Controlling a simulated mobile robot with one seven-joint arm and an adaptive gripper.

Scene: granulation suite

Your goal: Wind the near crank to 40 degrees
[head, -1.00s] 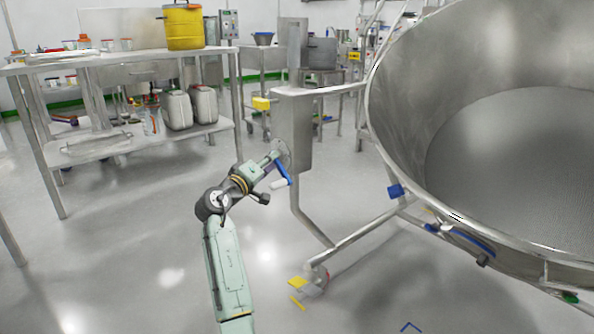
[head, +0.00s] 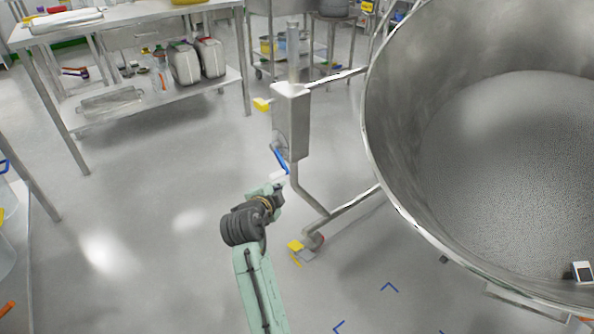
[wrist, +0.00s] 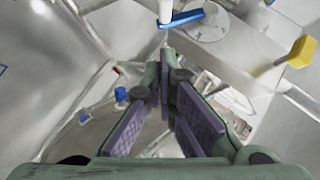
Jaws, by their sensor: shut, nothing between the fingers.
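The near crank has a blue arm (head: 280,158) and a white handle (head: 279,176). It is on the side of the grey metal column box (head: 292,125), its arm slanting down to the right. In the wrist view the blue arm (wrist: 187,18) runs from a round hub (wrist: 209,27) to the white handle (wrist: 166,10) at the top. My gripper (wrist: 170,82) is shut and empty, just short of the handle. In the head view my gripper (head: 277,190) is just below the handle. I cannot tell whether they touch.
A large steel bowl (head: 395,190) fills the right side, joined to the column by a frame. A yellow knob (head: 262,104) sticks out left of the column. A yellow caster pedal (head: 295,246) is low on the floor. A steel table (head: 120,30) stands back left. Floor at left is open.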

